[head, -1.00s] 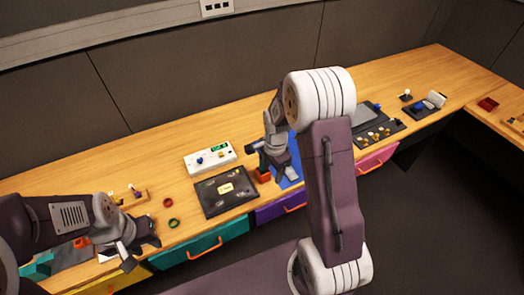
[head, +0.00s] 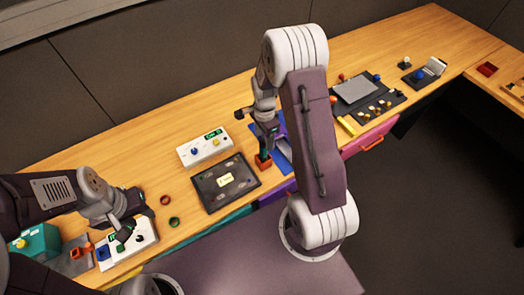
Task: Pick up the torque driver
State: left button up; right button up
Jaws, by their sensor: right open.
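My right gripper (head: 267,127) is open and points down at the top of the tool. Its fingers overlap the tool in the picture, and I cannot tell if they touch it. My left gripper (head: 128,231) hangs over a white panel (head: 128,247) at the left; its jaw opening is unclear.
Two rings, red (head: 165,200) and green (head: 174,222), lie on the wood. A dark control board (head: 367,107) is at the right.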

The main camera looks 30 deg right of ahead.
aim_at(263, 140)
jog(key=f, duration=0.2)
jog(key=f+p, duration=0.1)
jog(key=f, duration=0.1)
jog(key=shift+w, duration=0.3)
jog(key=shift+f, duration=0.1)
jog(key=f, duration=0.1)
jog(key=f+p, duration=0.1)
jog(key=f, duration=0.2)
jog(key=shift+s+f+p, duration=0.25)
jog(key=shift+f+p, duration=0.15)
jog(key=shift+w+f, duration=0.1)
jog(key=shift+f, duration=0.05)
jog(key=c, duration=0.8)
pick_arm(q)
jog(key=r, duration=0.2)
jog(key=shift+w+r, duration=0.25)
jog(key=shift+r, duration=0.1)
pick_arm(e)
grip_shut()
